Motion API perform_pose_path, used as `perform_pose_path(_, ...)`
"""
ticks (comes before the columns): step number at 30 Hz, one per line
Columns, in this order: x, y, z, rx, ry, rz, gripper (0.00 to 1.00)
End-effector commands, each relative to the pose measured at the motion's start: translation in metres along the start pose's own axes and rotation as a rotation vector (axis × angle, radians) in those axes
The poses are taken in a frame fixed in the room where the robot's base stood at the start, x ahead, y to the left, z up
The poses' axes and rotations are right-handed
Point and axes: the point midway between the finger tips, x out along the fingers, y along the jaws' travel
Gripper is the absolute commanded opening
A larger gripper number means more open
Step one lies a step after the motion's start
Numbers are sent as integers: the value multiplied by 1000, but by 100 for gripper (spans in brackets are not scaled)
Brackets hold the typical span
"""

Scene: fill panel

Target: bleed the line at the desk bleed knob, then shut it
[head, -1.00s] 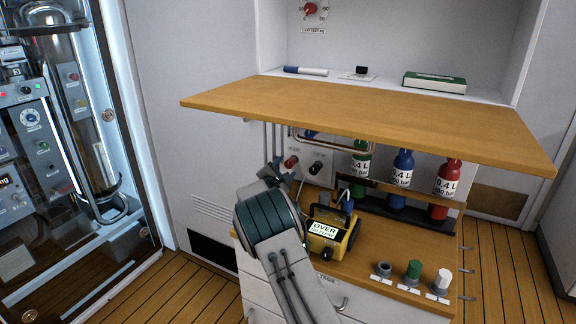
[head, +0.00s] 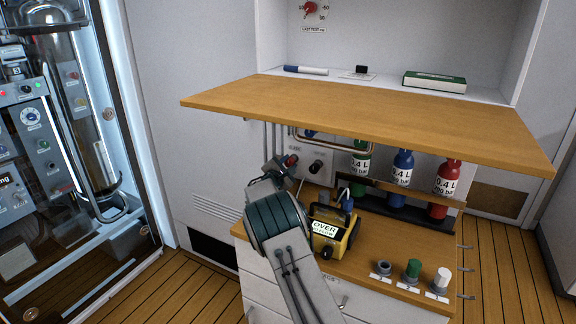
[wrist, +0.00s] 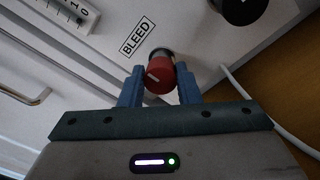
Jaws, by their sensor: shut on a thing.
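The red bleed knob (wrist: 160,76) is on the white panel beside the "BLEED" label (wrist: 137,37) in the wrist view. My gripper (wrist: 160,88) has its two blue fingers on either side of the knob and is shut on it. A white mark shows on the knob's face. In the head view my gripper (head: 282,168) reaches the panel under the wooden shelf, and the red knob (head: 291,160) shows at its tip. A black knob (head: 316,167) is to its right on the same panel.
A wooden shelf (head: 370,118) overhangs the panel. A yellow device (head: 334,228) labelled "OVER" stands on the desk close to my arm. Green, blue (head: 402,168) and red bottles stand behind it. Several small caps line the desk's front right.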

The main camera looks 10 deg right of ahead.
Motion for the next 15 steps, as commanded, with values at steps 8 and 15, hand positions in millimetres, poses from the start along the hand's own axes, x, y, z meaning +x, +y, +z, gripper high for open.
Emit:
perform_pose_path(8,0,1,0,-61,2,-3,7)
perform_pose_path(15,0,2,1,-225,10,-10,7)
